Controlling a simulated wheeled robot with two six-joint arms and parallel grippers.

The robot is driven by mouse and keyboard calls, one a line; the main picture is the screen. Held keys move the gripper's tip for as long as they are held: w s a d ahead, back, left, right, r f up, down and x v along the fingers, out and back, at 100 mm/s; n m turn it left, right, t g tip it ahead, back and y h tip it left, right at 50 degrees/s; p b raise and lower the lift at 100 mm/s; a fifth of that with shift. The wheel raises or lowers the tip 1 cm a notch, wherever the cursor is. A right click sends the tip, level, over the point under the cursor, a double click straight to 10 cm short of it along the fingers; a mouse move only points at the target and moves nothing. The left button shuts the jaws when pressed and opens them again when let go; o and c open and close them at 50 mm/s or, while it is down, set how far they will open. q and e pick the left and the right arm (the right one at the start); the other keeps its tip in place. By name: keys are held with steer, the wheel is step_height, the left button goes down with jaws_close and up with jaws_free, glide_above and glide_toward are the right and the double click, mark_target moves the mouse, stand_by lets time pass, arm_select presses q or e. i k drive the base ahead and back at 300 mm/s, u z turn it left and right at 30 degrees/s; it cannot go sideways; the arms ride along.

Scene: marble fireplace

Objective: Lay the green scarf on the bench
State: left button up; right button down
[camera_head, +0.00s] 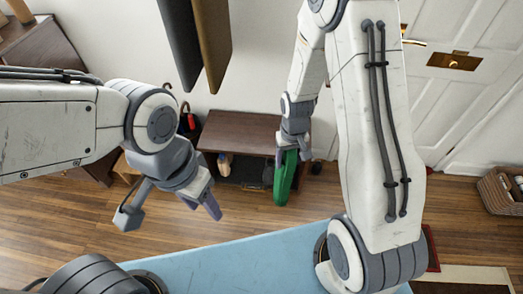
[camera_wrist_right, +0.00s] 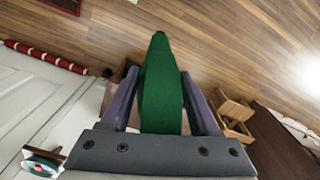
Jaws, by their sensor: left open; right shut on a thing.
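The green scarf (camera_head: 285,178) hangs as a narrow folded strip from my right gripper (camera_head: 291,150), which is shut on it. In the right wrist view the scarf (camera_wrist_right: 160,92) sits between the two fingers of the right gripper (camera_wrist_right: 163,82). The dark brown wooden bench (camera_head: 238,132) stands against the far wall in the head view. The scarf shows at the bench's right end, overlapping it in the picture; I cannot tell whether they touch. My left gripper (camera_head: 168,211) is open and empty, nearer to me and left of the bench.
Two dark hanging panels or garments (camera_head: 205,40) are above the bench. A red-handled umbrella (camera_head: 188,118) stands left of it, and small items (camera_head: 225,163) are underneath. A white door (camera_head: 465,75) and a wicker basket (camera_head: 497,192) are at the right. The bench top looks bare.

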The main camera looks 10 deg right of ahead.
mark_target(257, 132)
steer(key=z, duration=0.95)
steer(key=i, duration=1.25)
steer(key=u, duration=0.9)
steer(key=i, duration=0.45)
steer(key=u, duration=0.55)
